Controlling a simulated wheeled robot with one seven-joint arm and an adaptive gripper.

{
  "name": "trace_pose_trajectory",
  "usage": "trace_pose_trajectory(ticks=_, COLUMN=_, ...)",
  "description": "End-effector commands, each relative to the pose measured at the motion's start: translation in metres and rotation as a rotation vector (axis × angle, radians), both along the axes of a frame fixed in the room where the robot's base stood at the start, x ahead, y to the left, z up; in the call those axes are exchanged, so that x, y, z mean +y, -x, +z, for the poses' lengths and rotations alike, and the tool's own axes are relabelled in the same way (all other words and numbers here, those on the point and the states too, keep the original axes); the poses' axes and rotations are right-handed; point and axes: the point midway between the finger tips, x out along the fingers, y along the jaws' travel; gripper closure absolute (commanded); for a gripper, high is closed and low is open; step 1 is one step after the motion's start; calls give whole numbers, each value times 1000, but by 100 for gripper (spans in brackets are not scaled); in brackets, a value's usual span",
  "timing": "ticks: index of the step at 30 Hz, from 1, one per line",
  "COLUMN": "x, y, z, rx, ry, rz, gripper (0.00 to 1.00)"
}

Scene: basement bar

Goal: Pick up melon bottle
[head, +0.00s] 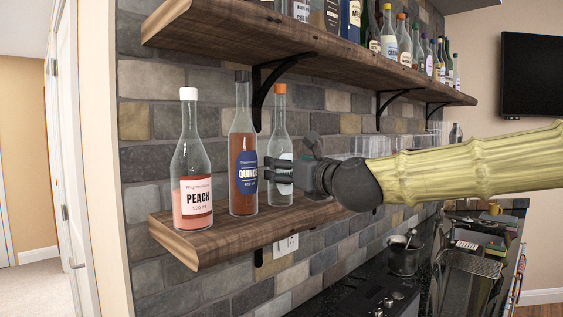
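No label that clearly reads melon shows. Three bottles stand upright on the lower wooden shelf (185,243). The peach bottle (191,160) has a white cap and pink liquid low inside. The quince bottle (243,190) has a dark cap, brown-orange liquid and a blue label. A clear bottle with an orange cap (279,125) stands to its right, its pale label mostly covered by my gripper. My gripper (270,168) reaches in from the right, its dark fingers across this bottle and pointing toward the quince bottle. Whether they touch or hold a bottle cannot be told.
An upper shelf (235,28) holds several bottles (389,40), some with labels cut off by the picture's top. Black brackets (268,85) support it. Clear glasses (345,146) stand farther along the lower shelf. A dark counter with a pot (404,258) lies below.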

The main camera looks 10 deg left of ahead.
Motion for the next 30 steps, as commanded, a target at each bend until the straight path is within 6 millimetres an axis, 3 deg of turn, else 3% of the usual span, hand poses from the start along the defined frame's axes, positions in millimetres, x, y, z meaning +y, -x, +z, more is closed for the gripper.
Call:
trace_pose_trajectory(ticks=9, x=24, y=-28, z=3, rx=2, ry=1, rz=-1, gripper=22)
trace_pose_trajectory(ticks=19, x=27, y=-31, z=2, rx=1, ry=1, rz=0, gripper=22)
trace_pose_trajectory(ticks=27, x=26, y=-31, z=2, rx=1, ry=0, rz=-1, gripper=70)
trace_pose_trajectory(ticks=30, x=26, y=-31, z=3, rx=-1, ry=-1, rz=-1, gripper=83)
